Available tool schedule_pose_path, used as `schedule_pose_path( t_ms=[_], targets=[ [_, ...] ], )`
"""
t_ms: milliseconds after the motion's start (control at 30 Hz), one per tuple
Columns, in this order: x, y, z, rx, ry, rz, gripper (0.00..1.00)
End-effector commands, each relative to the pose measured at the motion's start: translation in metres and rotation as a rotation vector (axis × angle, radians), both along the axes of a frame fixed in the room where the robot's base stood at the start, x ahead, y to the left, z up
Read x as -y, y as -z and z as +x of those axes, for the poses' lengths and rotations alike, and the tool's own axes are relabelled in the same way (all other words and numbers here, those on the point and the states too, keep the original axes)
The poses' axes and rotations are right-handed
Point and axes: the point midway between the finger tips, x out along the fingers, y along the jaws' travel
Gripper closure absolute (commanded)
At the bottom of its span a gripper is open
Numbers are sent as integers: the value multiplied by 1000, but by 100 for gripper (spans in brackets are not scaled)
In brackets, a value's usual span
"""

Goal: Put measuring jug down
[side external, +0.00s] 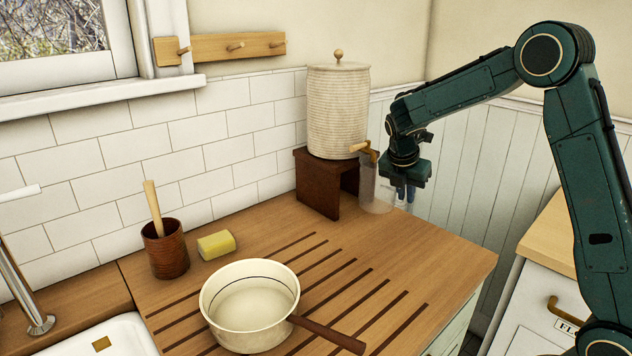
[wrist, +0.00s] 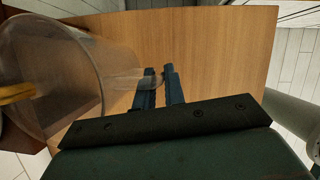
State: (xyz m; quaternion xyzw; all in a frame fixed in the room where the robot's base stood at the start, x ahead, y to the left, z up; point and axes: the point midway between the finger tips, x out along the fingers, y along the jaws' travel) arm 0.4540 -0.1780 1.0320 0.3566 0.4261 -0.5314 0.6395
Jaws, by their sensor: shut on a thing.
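The measuring jug (side external: 376,192) is clear and stands upright below the wooden tap (side external: 366,150) of a ribbed water dispenser (side external: 338,110). My gripper (side external: 407,193) is at the right side of the jug in the side view. In the wrist view the jug (wrist: 75,60) fills the left, with its handle (wrist: 135,80) pointing right. The blue fingers of my gripper (wrist: 160,76) are shut on that handle. The jug's base is close to the wooden counter (side external: 440,245); I cannot tell whether it touches.
The dispenser sits on a dark wooden stand (side external: 318,190) just left of the jug. A cream saucepan (side external: 248,305), a yellow sponge (side external: 216,245) and a brown pot (side external: 165,250) with a wooden utensil stand farther left. Bare counter lies in front of the jug, to its right edge.

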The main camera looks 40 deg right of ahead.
Motion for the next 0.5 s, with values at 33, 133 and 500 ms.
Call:
schedule_pose_path(
  t_ms=[33, 133, 500],
  targets=[
    [1, -1, 0, 3, -7, -1, 100],
    [1, -1, 0, 3, -14, -2, 100],
    [1, 17, 0, -2, -13, 0, 100]
  ],
)
